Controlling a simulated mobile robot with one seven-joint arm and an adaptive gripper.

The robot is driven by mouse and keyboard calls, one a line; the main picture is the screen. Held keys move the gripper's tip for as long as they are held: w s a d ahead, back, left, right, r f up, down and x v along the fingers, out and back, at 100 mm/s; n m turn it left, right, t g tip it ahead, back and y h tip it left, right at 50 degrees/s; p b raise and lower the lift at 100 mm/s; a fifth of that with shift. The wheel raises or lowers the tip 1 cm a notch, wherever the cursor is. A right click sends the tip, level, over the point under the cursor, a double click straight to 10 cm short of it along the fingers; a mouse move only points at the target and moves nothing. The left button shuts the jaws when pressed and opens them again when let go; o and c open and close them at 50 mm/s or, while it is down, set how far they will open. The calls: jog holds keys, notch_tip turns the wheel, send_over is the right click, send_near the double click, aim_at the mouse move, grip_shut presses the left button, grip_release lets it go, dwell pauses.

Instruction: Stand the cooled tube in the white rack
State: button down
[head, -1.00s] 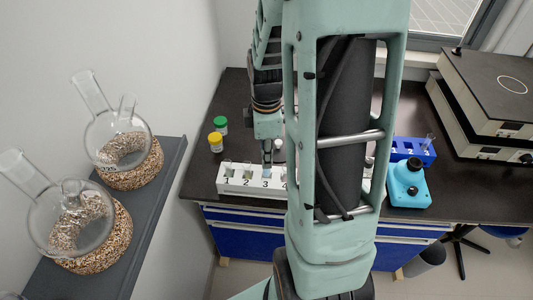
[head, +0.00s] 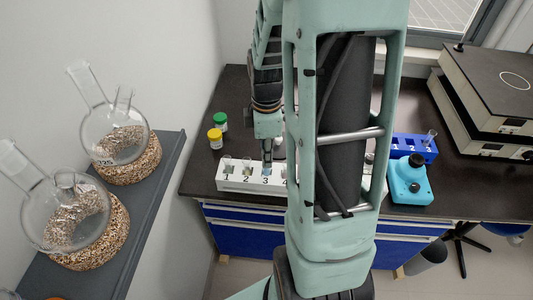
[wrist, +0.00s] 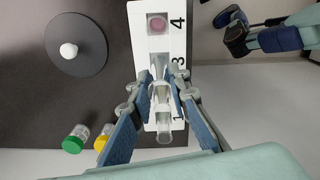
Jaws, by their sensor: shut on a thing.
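The white rack (head: 223,185) stands near the front edge of the dark bench, with numbered slots. It also shows in the wrist view (wrist: 138,22), where slot 4 holds a tube with pink contents (wrist: 157,24). My gripper (head: 267,155) points down at the rack by slot 3. In the wrist view my gripper (wrist: 158,76) is shut on a clear tube (wrist: 160,92) over the rack. Whether that tube's lower end is inside a slot cannot be told. Another clear tube (wrist: 165,132) shows at the slot 1 end. My arm hides the rack's right part in the head view.
Green-capped (head: 220,122) and yellow-capped (head: 215,138) bottles stand behind the rack's left end. A blue rack (head: 425,153) with a tube and a turquoise device (head: 408,182) stand to the right. A dark round plate with a white knob (wrist: 76,45) lies beside the white rack.

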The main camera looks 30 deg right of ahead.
jog(key=shift+f+b, duration=1.55)
jog(key=shift+f, duration=0.6)
jog(key=c, duration=1.7)
grip_release()
jog(key=shift+c, duration=0.2)
jog(key=shift+r, duration=0.15)
notch_tip(320, 180, up, 7)
jog(key=p, duration=0.5)
jog(key=shift+p, duration=0.3)
